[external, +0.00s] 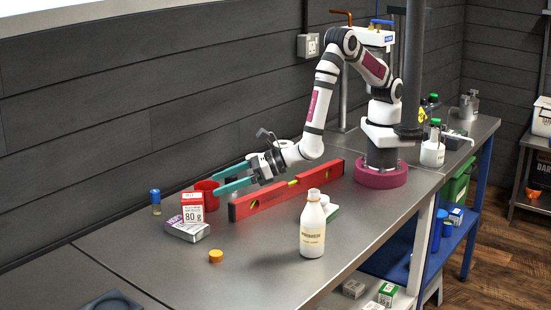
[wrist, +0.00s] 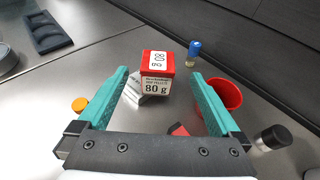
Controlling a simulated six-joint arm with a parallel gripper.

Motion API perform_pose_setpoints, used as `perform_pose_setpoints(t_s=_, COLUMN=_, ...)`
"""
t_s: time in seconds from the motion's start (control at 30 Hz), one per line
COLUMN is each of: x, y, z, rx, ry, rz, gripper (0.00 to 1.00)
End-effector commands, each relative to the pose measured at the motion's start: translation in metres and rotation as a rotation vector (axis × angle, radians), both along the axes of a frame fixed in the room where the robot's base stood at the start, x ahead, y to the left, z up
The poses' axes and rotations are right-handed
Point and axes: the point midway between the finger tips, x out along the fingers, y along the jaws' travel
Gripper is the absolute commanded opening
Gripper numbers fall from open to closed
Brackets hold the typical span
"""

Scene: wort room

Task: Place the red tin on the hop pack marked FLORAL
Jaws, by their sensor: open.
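A round, open red tin (external: 206,188) stands near the wall, partly hidden by the fingertips in the external view. In the wrist view the red tin (wrist: 228,93) is just outside the right finger. My gripper (external: 217,186) is open and empty, with teal fingers spread above the bench; the wrist view shows my gripper (wrist: 162,85) with nothing clasped. A red-and-white 80 g box (external: 192,208) stands on a lying grey-white pack (external: 187,232); in the wrist view this box (wrist: 156,78) appears between the fingertips. The lying pack's lettering is partly covered, and I cannot read FLORAL anywhere.
A red spirit level (external: 290,190) stands on edge beside the gripper. A white bottle (external: 313,232), an orange cap (external: 216,256) and a blue-capped vial (external: 155,203) stand nearby. A dark moulded tray (wrist: 46,33) lies beyond. Bare bench lies between the cap and bottle.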

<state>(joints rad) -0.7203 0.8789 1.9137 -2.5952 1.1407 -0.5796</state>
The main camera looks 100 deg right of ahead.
Motion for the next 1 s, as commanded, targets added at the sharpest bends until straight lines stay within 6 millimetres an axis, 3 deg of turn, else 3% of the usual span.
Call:
perform_pose_setpoints(t_s=0.07, x=0.005, y=-0.024, z=0.017, rx=0.055, ry=-0.012, rz=-0.098, gripper=1.0)
perform_pose_setpoints(t_s=0.17, x=0.001, y=-0.115, z=0.068, rx=0.26, ry=-0.054, rz=-0.461, gripper=1.0)
perform_pose_setpoints(t_s=0.2, x=-0.014, y=-0.165, z=0.089, rx=0.382, ry=-0.081, rz=-0.67, gripper=1.0)
perform_pose_setpoints(t_s=0.27, x=-0.058, y=-0.237, z=0.114, rx=0.595, ry=-0.135, rz=-1.017, gripper=1.0)
perform_pose_setpoints(t_s=0.3, x=-0.099, y=-0.277, z=0.124, rx=0.75, ry=-0.178, rz=-1.262, gripper=1.0)
perform_pose_setpoints(t_s=0.33, x=-0.136, y=-0.3, z=0.128, rx=0.877, ry=-0.213, rz=-1.457, gripper=1.0)
perform_pose_setpoints(t_s=0.4, x=-0.226, y=-0.322, z=0.126, rx=1.19, ry=-0.295, rz=-1.913, gripper=1.0)
perform_pose_setpoints(t_s=0.47, x=-0.287, y=-0.308, z=0.12, rx=1.429, ry=-0.34, rz=-2.255, gripper=1.0)
perform_pose_setpoints(t_s=0.5, x=-0.316, y=-0.29, z=0.116, rx=1.569, ry=-0.355, rz=-2.45, gripper=1.0)
perform_pose_setpoints(t_s=0.53, x=-0.331, y=-0.275, z=0.115, rx=1.66, ry=-0.356, rz=-2.575, gripper=1.0)
perform_pose_setpoints(t_s=0.57, x=-0.342, y=-0.261, z=0.115, rx=-1.657, ry=0.334, rz=2.558, gripper=1.0)
perform_pose_setpoints(t_s=0.7, x=-0.363, y=-0.218, z=0.119, rx=-1.481, ry=0.227, rz=2.263, gripper=1.0)
perform_pose_setpoints(t_s=1.0, x=-0.364, y=-0.21, z=0.12, rx=-1.456, ry=0.207, rz=2.228, gripper=1.0)
